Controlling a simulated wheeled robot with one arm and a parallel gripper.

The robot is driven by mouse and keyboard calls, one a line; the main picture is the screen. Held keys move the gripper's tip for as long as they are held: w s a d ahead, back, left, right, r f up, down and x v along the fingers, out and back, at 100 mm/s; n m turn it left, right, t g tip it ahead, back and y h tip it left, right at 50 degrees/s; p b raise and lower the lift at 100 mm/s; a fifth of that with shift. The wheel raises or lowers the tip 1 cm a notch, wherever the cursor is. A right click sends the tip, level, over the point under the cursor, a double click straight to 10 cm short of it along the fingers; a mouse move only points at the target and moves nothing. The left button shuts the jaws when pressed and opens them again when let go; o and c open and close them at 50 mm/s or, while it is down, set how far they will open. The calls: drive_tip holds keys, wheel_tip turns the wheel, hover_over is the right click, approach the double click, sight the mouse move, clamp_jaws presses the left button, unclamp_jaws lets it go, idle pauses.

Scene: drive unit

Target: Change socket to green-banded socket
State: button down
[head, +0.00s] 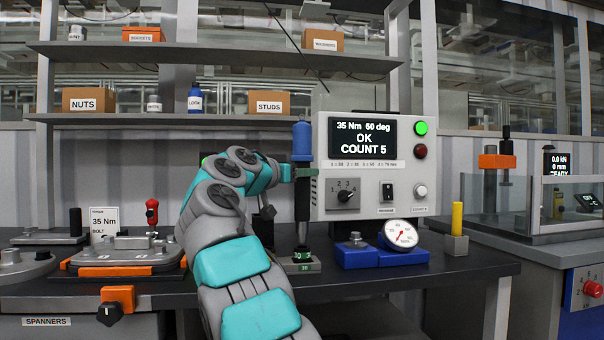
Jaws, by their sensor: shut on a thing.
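A hanging driver tool (303,203) with a blue top and black body stands upright right of my arm. My gripper (301,173) is shut on its upper body; my arm partly hides the fingers. The tool's lower end is directly above a grey socket stand (312,267) with green markings and a "30" label. A green-banded socket (303,255) shows at the tool's lower end, at the stand. I cannot tell whether the socket is fixed to the tool or only touches it.
The controller (450,170) behind reads "35 Nm 60 deg OK COUNT 5", with a green lamp lit. A blue fixture with a dial gauge (400,235) stands right of the stand. A grey-orange plate fixture (120,262) is left. A shelf (220,118) runs above.

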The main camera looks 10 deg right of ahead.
sight(298, 186)
drive_tip(key=shift+f+b, duration=0.85)
drive_tip(key=shift+b, duration=0.05)
idle(0.8)
drive_tip(key=shift+f+b, duration=0.75)
drive_tip(key=shift+r, duration=0.15)
drive_tip(key=shift+r+p, duration=2.1)
drive_tip(key=shift+p, duration=0.15)
